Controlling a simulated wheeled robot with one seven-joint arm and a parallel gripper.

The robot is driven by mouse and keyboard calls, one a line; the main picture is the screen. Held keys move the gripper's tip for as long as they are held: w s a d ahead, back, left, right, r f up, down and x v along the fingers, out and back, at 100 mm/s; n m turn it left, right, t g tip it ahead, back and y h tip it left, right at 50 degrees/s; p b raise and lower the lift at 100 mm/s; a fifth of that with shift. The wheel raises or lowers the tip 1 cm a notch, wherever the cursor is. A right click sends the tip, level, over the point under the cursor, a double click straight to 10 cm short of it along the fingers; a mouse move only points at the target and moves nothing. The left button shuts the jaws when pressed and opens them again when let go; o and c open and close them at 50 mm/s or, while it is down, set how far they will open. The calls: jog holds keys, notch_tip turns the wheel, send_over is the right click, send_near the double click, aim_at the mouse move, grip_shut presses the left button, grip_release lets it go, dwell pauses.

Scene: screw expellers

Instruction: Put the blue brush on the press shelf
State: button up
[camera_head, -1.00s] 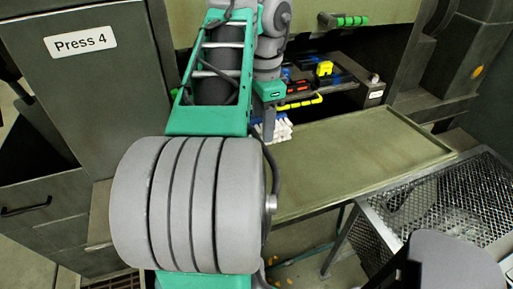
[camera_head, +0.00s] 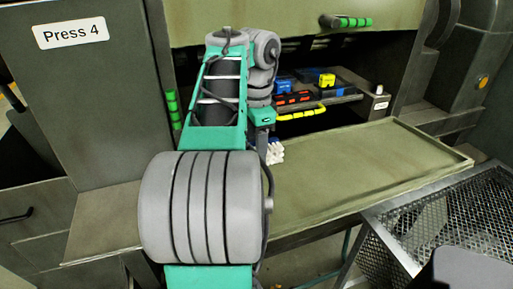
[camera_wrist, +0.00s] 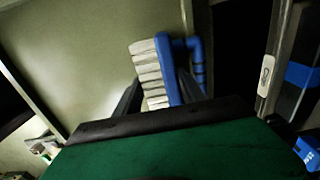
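The blue brush (camera_wrist: 170,75), with a blue body and white bristles, is between the two dark fingers of my gripper (camera_wrist: 158,77) in the wrist view. The fingers appear closed on it. In the head view only its white bristles (camera_head: 275,152) show beside my arm, low near the left end of the olive shelf (camera_head: 370,160) at the front of the press. My arm hides the fingers there. I cannot tell whether the brush touches the shelf. The shelf's visible surface is flat, rimmed and bare.
Behind the shelf, a dark opening holds a rack with blue, red and yellow parts (camera_head: 326,80) and a yellow handle (camera_head: 302,112). A metal mesh guard (camera_head: 455,210) stands at the front right. The "Press 4" cabinet (camera_head: 100,100) is left of my arm.

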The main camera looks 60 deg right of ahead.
jog(key=o, duration=0.4)
jog(key=r+p, duration=0.7)
jog(key=shift+d+r, duration=0.3)
jog(key=shift+r, duration=0.1)
jog(key=shift+r+p, duration=0.25)
jog(key=shift+p, duration=0.35)
jog(key=shift+c, duration=0.7)
jog(key=w+p, duration=0.1)
jog(key=p, duration=0.1)
jog(key=a+g+h+p, duration=0.1)
jog(key=p, duration=0.2)
jog(key=shift+w+r, duration=0.35)
jog(key=shift+c, duration=0.2)
jog(key=shift+a+f+g+h+p, duration=0.15)
jog(key=shift+f+g+h+p, duration=0.2)
jog(key=shift+g+h, duration=0.15)
jog(key=b+x, duration=0.1)
jog(key=x, duration=0.3)
jog(key=b+x, duration=0.1)
jog(key=x, duration=0.3)
jog(key=shift+s+a+f, duration=0.1)
jog(key=shift+a+f, duration=0.1)
